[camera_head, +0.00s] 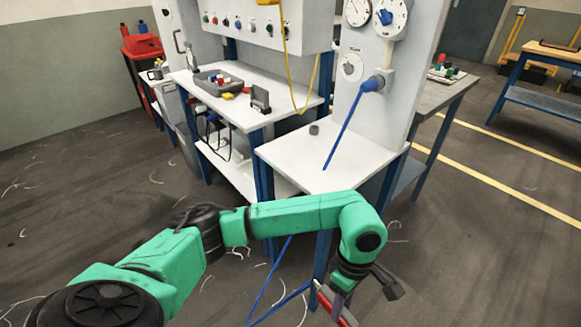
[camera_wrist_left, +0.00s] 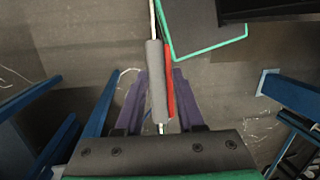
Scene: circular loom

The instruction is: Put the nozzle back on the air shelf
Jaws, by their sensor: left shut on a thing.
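My left gripper (camera_head: 343,303) is low at the front, in front of the white air shelf (camera_head: 350,154) and below its top. It also shows in the left wrist view (camera_wrist_left: 158,100), where its purple fingers are shut on the nozzle (camera_wrist_left: 156,80). The nozzle is long and thin, with a grey body, a red strip along one side and a pale thin tube. In the head view the nozzle (camera_head: 336,307) shows partly as a red and grey piece at the fingers. My right gripper is not in view.
A small dark grey round piece (camera_head: 314,129) sits on the shelf. A blue hose (camera_head: 346,127) hangs from a blue plug (camera_head: 373,83) on the gauge panel across the shelf. A workbench (camera_head: 230,103) with a grey tray (camera_head: 217,82) adjoins it at left. Much of the shelf top is bare.

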